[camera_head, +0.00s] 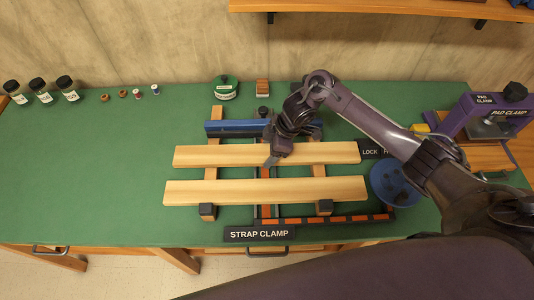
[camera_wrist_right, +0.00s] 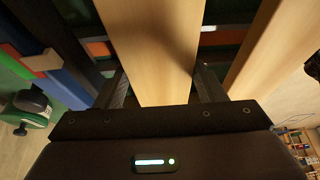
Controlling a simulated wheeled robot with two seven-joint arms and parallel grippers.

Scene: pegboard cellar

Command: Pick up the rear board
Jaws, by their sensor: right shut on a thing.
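The rear board (camera_head: 215,156) is a long pale plank lying left to right across the strap clamp's wooden rails. My right gripper (camera_head: 273,158) comes down onto its middle from above and is shut on it. In the right wrist view the rear board (camera_wrist_right: 155,45) runs between the two fingers of the right gripper (camera_wrist_right: 160,90). Whether it touches the rails or is slightly raised, I cannot tell. The front board (camera_head: 240,191) lies parallel and nearer, with a gap between; it also shows in the wrist view (camera_wrist_right: 262,50). My left gripper is not in view.
The strap clamp's blue bar (camera_head: 230,128) lies just behind the rear board. A blue disc (camera_head: 396,184) and a purple pad clamp (camera_head: 490,115) stand to the right. The green bench (camera_head: 90,170) is clear at left.

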